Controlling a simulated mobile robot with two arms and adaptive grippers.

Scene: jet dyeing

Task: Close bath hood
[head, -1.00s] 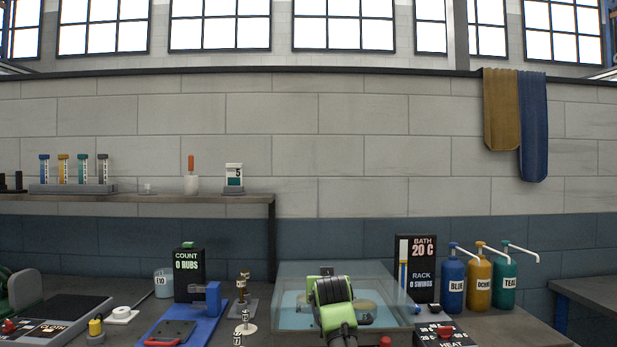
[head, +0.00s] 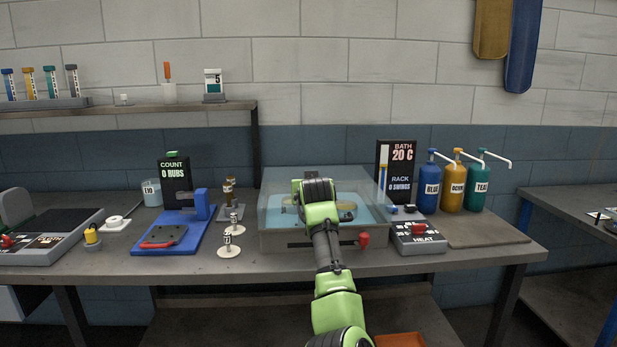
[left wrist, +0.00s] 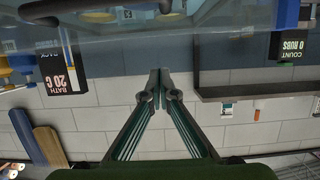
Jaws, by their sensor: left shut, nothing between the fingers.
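The bath (head: 275,240) is a grey-rimmed clear tank of blue liquid in the middle of the bench. A clear glass hood (head: 280,182) shows at it; I cannot tell how far open it is. My left arm reaches up over the bath's front and hides its middle. My left gripper (left wrist: 158,82) is shut and empty in the left wrist view, its fingertips together. In the head view its fingertips are hidden behind the wrist. Clear glass and blue (left wrist: 150,35) cross the top of the upside-down left wrist view. My right gripper is not in view.
A red knob (head: 365,240) is on the bath's front. The bath display (head: 397,172), heat box (head: 418,237) and blue, ochre and teal pump bottles (head: 451,185) stand to the right. A blue rubbing stand (head: 185,232) and count display (head: 175,180) are left.

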